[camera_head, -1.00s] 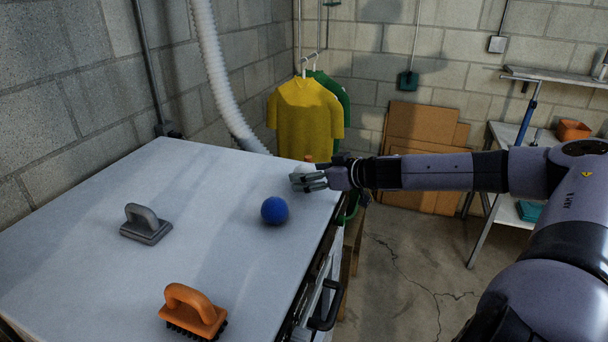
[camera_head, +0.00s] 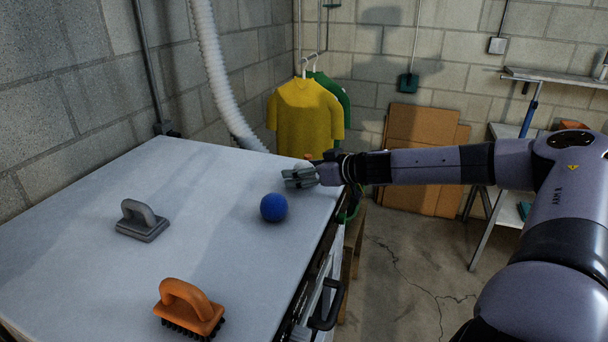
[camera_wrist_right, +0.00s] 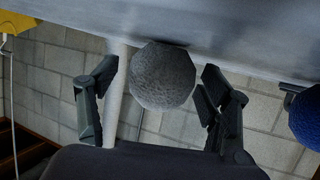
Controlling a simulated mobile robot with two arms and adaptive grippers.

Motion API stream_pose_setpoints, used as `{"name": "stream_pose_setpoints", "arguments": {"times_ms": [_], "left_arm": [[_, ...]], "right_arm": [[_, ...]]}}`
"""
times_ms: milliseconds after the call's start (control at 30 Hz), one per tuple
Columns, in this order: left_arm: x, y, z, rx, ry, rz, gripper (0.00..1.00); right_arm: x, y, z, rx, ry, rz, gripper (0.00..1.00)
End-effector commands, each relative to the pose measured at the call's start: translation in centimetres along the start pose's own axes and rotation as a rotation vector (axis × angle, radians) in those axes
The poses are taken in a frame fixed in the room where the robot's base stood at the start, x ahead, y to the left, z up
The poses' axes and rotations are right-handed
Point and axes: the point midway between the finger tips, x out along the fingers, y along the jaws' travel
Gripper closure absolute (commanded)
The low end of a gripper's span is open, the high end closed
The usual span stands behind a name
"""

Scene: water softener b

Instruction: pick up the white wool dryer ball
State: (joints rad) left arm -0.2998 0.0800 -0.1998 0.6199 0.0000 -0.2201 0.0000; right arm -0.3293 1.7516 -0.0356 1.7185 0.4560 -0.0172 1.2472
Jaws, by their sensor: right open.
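The white wool dryer ball (camera_wrist_right: 162,77) is round and rough. In the right wrist view it sits between the two separated fingers of my right gripper (camera_wrist_right: 159,92), with a visible gap on each side. In the head view the ball (camera_head: 303,165) is mostly hidden behind my right gripper (camera_head: 299,178), near the far right corner of the light worktop (camera_head: 120,190). My right gripper is open around the ball, low over the worktop. My left gripper is not in view.
A blue ball (camera_head: 273,207) lies nearer on the worktop; it shows at the right edge of the wrist view (camera_wrist_right: 307,117). A grey-handled tool (camera_head: 142,221) and an orange brush (camera_head: 188,309) stand farther left and nearer. The worktop's middle is clear.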

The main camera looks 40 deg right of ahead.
Motion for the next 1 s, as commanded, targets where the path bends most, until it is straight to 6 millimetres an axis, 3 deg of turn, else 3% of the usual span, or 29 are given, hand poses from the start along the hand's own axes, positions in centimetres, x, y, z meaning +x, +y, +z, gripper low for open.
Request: {"name": "stream_pose_setpoints", "arguments": {"times_ms": [767, 1000], "left_arm": [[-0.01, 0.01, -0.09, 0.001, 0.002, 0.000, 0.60], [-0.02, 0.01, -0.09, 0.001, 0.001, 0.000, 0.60]], "right_arm": [[-0.01, 0.01, 0.02, 0.000, 0.000, 0.000, 0.77], [-0.03, 0.01, -0.04, 0.000, 0.000, 0.000, 0.78]]}}
